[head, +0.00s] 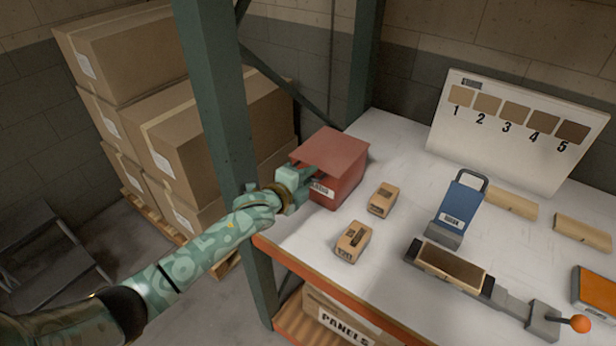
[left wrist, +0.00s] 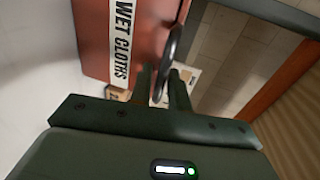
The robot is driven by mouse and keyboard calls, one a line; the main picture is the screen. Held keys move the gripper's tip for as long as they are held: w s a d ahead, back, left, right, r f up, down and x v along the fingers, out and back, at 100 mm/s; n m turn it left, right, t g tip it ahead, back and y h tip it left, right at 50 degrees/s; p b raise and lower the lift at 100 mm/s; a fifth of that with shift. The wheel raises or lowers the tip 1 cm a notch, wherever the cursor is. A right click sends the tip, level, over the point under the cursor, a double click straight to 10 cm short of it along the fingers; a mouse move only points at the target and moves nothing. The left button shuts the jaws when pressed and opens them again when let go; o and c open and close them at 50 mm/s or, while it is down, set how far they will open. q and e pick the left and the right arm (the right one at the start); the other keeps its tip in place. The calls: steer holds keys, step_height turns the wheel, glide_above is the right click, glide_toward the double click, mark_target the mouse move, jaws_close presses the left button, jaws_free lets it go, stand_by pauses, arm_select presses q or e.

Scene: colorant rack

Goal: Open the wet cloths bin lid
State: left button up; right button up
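The red wet cloths bin (head: 345,188) stands at the back left corner of the white worktop. Its red lid (head: 332,152) covers the top and overhangs the front, with a dark shadow beneath its edge. In the left wrist view the bin's red face (left wrist: 92,45) carries a "WET CLOTHS" label (left wrist: 122,40), and a dark loop-shaped handle (left wrist: 174,48) shows nearly edge-on. My left gripper (head: 301,184) is at the bin's front left side. In the left wrist view its fingers (left wrist: 160,82) stand apart, with the handle's lower end between them. My right gripper is out of view.
Two small tan blocks (head: 382,199) (head: 353,242) lie in front of the bin. A blue handled item (head: 460,207), a clamp-like fixture (head: 452,264) and a numbered colour board (head: 520,125) are further right. A green post (head: 222,90) rises left of the bin.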

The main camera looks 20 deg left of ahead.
arm_select(q)
jaws_close()
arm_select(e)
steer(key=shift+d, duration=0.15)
